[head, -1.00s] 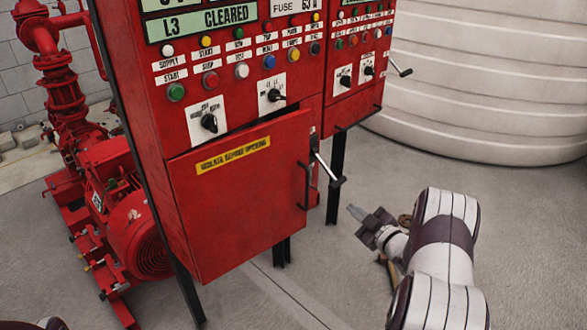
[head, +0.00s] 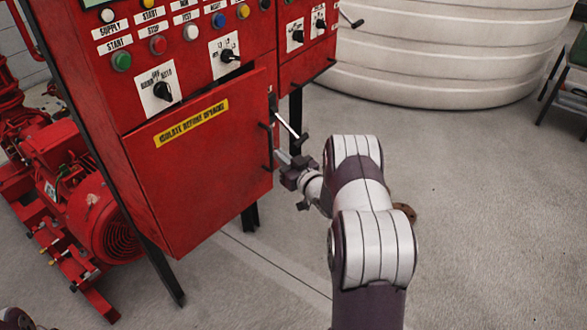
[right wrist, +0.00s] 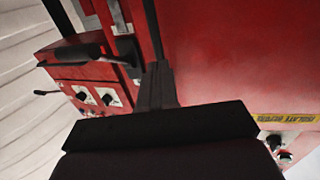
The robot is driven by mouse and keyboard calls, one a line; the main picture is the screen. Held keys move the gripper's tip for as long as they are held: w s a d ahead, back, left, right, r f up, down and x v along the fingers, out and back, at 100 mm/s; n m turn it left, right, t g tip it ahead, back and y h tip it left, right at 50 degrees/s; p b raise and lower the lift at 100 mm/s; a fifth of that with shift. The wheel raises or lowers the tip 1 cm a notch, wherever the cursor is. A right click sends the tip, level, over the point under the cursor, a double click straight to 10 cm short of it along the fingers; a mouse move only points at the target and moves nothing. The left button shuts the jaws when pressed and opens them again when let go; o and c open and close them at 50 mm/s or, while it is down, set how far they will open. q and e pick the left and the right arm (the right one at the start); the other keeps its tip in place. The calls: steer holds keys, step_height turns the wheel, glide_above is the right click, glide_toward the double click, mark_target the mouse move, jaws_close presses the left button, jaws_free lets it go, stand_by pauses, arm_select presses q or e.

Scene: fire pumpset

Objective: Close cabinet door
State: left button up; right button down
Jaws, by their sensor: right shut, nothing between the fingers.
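The red cabinet door (head: 200,185) has a yellow label strip (head: 192,122). It stands slightly ajar, its right edge out from the red cabinet (head: 188,22). A dark handle (head: 266,148) is near that edge. My right gripper (head: 281,156) is shut and empty, with its fingertips close beside the handle and the door's right edge; I cannot tell whether they touch. In the right wrist view the shut fingers (right wrist: 158,85) point up beside the red door panel (right wrist: 225,55), with part of the yellow label (right wrist: 290,119) at the right.
A lever with a pale rod (head: 287,125) sticks out just above my right gripper. A second red cabinet (head: 305,40) stands behind. A red pump motor (head: 95,215) is at the left and a white tank (head: 440,55) at the back. The floor at right is open.

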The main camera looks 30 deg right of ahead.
steer(key=shift+w, duration=0.9)
